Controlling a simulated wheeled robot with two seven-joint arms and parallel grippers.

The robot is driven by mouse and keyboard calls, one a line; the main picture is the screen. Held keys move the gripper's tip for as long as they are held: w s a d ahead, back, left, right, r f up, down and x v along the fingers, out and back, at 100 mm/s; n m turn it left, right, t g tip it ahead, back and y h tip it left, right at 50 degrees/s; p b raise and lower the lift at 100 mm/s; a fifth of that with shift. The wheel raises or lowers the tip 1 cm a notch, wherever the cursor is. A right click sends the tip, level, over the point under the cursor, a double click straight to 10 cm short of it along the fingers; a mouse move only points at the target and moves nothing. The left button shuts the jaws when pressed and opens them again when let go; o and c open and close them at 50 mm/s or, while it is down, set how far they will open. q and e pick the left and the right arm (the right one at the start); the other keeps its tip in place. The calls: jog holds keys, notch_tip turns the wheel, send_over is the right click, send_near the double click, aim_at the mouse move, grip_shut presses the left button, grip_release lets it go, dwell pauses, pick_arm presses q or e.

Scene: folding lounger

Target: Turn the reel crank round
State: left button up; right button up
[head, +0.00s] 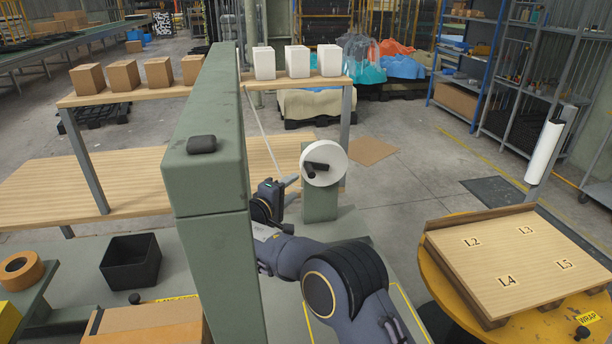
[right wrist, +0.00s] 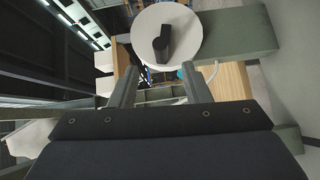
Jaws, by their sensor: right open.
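The reel (head: 336,153) is a white disc on a short green post (head: 320,205), right of the tall green column. Its black crank (head: 318,167) sits on the disc face, with a knob sticking out. My right gripper (head: 293,183) is just left of and slightly below the reel, apart from it. In the right wrist view the reel (right wrist: 150,22) and crank (right wrist: 162,42) are ahead, beyond the fingertips. There my right gripper (right wrist: 160,80) is open, with nothing between its two fingers. My left gripper does not show.
The tall green column (head: 205,150) stands close left of my right arm. A shelf (head: 270,82) with white and brown boxes is behind. A yellow turntable (head: 440,262) bearing a wooden board (head: 515,280) is at the right. A black bin (head: 131,262) is at the left.

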jog(key=p+x, duration=0.2)
jog(key=x, duration=0.5)
jog(key=shift+w+d, duration=0.2)
jog(key=shift+w, duration=0.05)
grip_shut()
